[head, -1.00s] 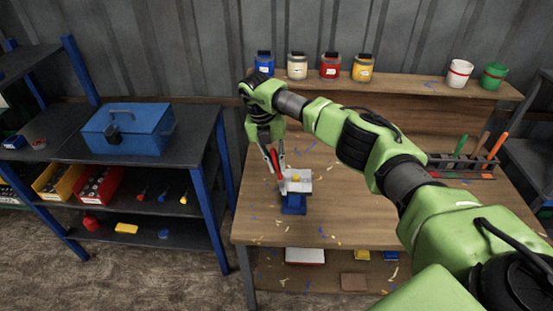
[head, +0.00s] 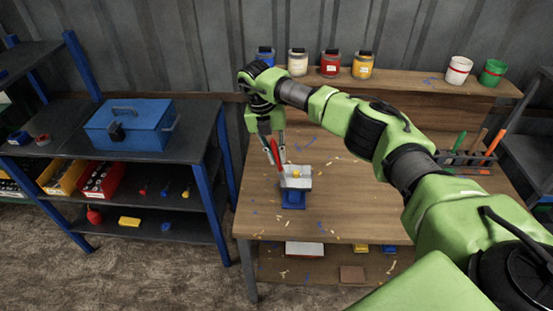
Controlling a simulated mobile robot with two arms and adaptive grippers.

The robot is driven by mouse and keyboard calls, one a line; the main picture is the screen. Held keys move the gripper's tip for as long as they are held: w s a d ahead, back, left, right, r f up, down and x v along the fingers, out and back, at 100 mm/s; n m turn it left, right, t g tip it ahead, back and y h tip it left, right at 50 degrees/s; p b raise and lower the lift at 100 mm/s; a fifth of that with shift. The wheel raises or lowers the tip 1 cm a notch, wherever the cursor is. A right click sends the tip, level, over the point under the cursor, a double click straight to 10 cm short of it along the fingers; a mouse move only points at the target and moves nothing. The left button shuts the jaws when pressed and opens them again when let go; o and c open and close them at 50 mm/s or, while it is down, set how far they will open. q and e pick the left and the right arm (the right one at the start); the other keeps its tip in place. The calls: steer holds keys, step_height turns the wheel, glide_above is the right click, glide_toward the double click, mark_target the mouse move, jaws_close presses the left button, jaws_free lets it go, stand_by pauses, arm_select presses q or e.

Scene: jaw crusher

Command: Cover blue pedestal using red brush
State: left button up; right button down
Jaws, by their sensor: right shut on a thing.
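The blue pedestal (head: 293,200) stands on the wooden workbench, left of its middle. A pale grey block (head: 296,182) with a small yellow part (head: 296,174) on top sits on the pedestal. My right gripper (head: 273,152) is shut on the red brush (head: 275,153). It holds the brush nearly upright, just above and behind the left edge of the grey block. Whether the brush tip touches the block cannot be told. My left gripper is not in view.
Several lidded paint jars (head: 330,64) and two cups (head: 459,70) stand on the bench's back shelf. A rack (head: 462,160) of upright tools is at the right. A blue toolbox (head: 129,127) sits on the left shelving. Scraps litter the bench; its middle is otherwise clear.

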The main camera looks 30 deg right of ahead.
steer(key=shift+r, duration=0.7)
steer(key=d+b, duration=0.1)
steer(key=d, duration=0.8)
steer(key=shift+s+d+f+b, duration=0.15)
steer(key=shift+d+f+b, duration=0.15)
steer(key=shift+b, duration=0.1)
steer(key=shift+a, duration=0.1)
